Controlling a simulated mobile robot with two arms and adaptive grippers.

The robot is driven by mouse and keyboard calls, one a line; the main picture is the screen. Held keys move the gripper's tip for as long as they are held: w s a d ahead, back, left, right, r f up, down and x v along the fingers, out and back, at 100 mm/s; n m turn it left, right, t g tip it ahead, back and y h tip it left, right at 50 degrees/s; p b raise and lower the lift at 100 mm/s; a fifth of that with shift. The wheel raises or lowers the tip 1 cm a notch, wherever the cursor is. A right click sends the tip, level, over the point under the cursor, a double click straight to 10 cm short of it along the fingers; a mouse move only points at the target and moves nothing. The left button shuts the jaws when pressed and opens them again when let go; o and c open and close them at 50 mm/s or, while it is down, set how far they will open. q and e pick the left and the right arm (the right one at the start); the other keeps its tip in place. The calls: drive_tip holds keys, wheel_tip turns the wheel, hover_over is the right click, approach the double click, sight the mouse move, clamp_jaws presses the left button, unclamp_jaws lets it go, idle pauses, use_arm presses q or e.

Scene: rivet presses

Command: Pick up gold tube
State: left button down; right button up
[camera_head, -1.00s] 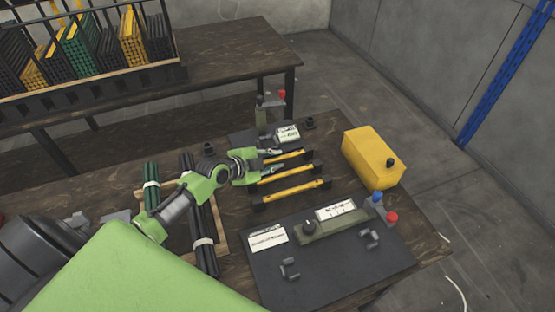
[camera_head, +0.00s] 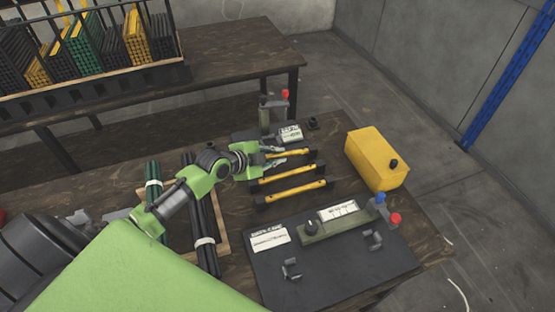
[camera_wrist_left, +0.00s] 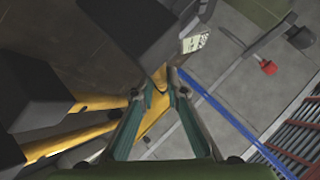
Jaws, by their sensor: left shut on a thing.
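Three gold tubes with black ends lie side by side on the dark wooden table in the head view: a far one (camera_head: 298,155), a middle one (camera_head: 290,171) and a near one (camera_head: 297,191). My left gripper (camera_head: 280,157) is at the far tube, with its fingers shut on it. In the left wrist view, my left gripper's fingers (camera_wrist_left: 162,92) lie on either side of a gold tube (camera_wrist_left: 154,116). The fingers hide part of the held tube, and I cannot tell whether it is clear of the table. My right gripper is not in view.
A yellow box (camera_head: 376,158) stands to the right of the tubes. A black press plate (camera_head: 320,270) is in front, and a smaller press (camera_head: 273,113) behind. Black tubes (camera_head: 203,220) and green tubes (camera_head: 153,185) lie left. A rack (camera_head: 100,88) stands on the back table.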

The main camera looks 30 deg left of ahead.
use_arm(q)
drive_tip(key=s+d+r, duration=0.2)
drive_tip(key=s+r, duration=0.9)
drive_tip(key=s, duration=0.2)
drive_tip(key=shift+s, duration=0.4)
